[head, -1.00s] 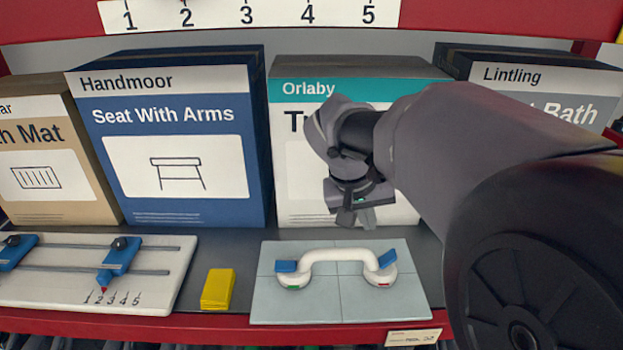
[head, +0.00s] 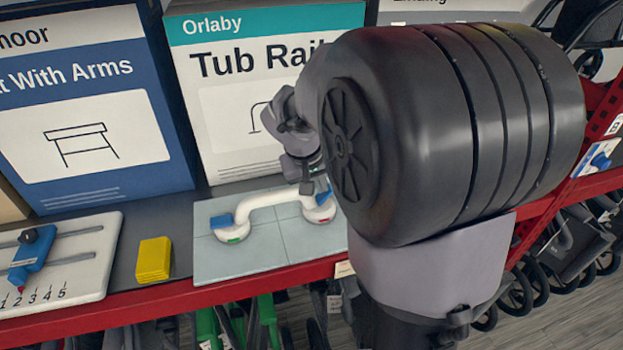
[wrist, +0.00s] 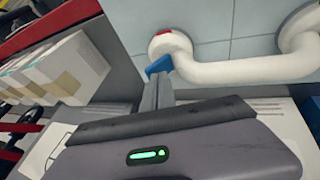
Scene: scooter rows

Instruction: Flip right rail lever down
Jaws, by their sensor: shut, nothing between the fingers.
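The white tub rail (head: 272,202) is mounted on a grey tiled panel (head: 215,262). Its left end has a blue lever (head: 221,221) and a green mark. Its right end has a blue right lever (head: 324,195) and a red mark, partly hidden by my arm. My gripper (head: 309,187) is shut and empty, right at the right lever. In the wrist view the closed fingertips (wrist: 156,84) are against or just short of the right lever (wrist: 159,66), and the red mark (wrist: 164,31) shows on the round end beyond it. Actual contact is hard to tell.
A yellow block (head: 153,259) and a white board with a blue slider (head: 32,258) lie left of the panel. The Orlaby Tub Rail box (head: 225,100) stands close behind. The red shelf edge (head: 215,295) runs along the front.

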